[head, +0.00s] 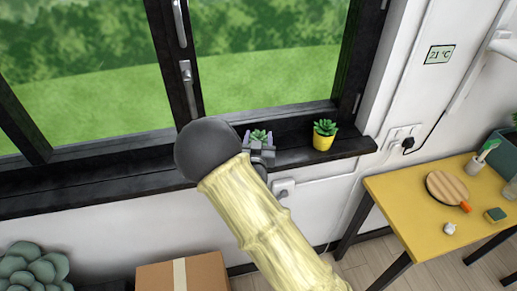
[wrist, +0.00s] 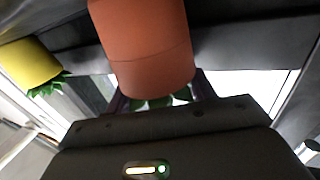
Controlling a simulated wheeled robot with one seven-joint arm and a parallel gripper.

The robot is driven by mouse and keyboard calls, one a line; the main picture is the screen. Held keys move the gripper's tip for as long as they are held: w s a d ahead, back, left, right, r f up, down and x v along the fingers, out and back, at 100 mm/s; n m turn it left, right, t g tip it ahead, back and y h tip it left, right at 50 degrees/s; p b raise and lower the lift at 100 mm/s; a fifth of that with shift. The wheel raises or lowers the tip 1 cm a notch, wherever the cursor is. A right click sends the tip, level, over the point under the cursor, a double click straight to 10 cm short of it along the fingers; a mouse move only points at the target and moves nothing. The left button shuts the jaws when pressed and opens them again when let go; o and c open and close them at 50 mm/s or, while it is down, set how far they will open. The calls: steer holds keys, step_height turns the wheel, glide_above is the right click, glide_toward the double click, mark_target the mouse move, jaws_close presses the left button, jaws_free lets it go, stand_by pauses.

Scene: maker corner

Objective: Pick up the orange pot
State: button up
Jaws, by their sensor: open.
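The orange pot (wrist: 143,52) fills the upper middle of the wrist view, which shows it upside down, with green leaves below its rim. In the head view only its green plant (head: 259,134) shows at the windowsill; the pot itself is hidden behind my gripper (head: 259,144). My gripper is open, with one finger to each side of the plant. In the wrist view its dark fingers (wrist: 161,92) show on both sides of the pot's rim end. I cannot tell whether they touch the pot.
A yellow pot with a plant (head: 323,137) stands to the right on the black windowsill (head: 100,180); it also shows in the wrist view (wrist: 27,63). The window frame is close behind. A yellow table (head: 400,205) with small items is at the right. A cardboard box (head: 205,275) is below.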

jaws_close()
steer(key=shift+r, duration=0.2)
step_height(320, 180, up, 10)
steer(key=shift+f+b, duration=0.15)
steer(key=shift+b, duration=1.05)
